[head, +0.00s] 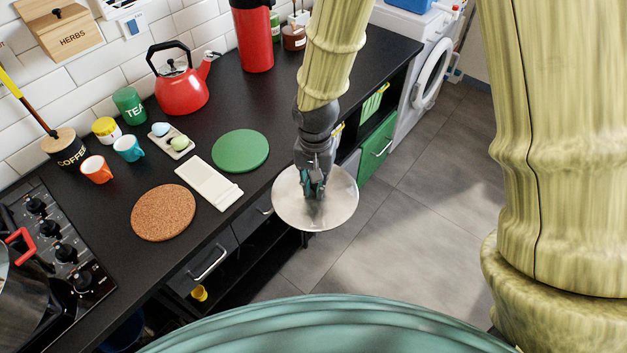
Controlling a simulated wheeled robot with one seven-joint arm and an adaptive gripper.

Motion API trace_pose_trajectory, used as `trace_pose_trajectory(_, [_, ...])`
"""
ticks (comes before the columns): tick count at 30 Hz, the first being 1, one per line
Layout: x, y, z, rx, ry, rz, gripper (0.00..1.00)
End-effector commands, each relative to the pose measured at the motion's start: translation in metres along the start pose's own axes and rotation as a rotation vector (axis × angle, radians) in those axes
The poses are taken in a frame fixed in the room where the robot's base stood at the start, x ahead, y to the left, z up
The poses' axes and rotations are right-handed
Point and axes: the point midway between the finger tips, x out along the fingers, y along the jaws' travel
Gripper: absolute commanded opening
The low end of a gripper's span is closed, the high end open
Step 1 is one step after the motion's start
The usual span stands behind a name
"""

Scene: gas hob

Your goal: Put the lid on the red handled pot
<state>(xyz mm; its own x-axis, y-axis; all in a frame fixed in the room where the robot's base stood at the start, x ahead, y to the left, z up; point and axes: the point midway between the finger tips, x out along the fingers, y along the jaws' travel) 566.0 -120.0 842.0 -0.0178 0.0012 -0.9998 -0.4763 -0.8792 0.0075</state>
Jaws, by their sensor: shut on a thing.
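My gripper (314,190) is shut on the lid (335,207), a round, pale metallic disc. The gripper covers the lid's middle, so its knob is hidden. The lid hangs in the air in front of the counter's front edge, right of the green round mat. The red handled pot (22,300) is at the far left bottom, on the hob, cut off by the picture edge. Its red handle (20,243) shows, and the lid is well apart from it.
The black counter (221,120) holds a cork mat (163,212), a green mat (240,151), a white board (209,184), orange (97,169) and teal cups (128,148), and a red kettle (181,88). The hob knobs (66,252) lie beside the pot. Open floor (420,210) is at right.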

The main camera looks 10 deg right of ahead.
Motion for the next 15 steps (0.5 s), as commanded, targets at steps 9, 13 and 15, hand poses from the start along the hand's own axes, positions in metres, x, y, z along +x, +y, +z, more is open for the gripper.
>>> trace_pose_trajectory(9, [0.036, 0.017, -0.02, -0.202, 0.012, -0.005, 0.0])
trace_pose_trajectory(13, [0.058, 0.02, -0.038, -0.294, 0.007, -0.003, 0.0])
trace_pose_trajectory(15, [0.067, 0.02, -0.045, -0.333, 0.005, -0.002, 0.0])
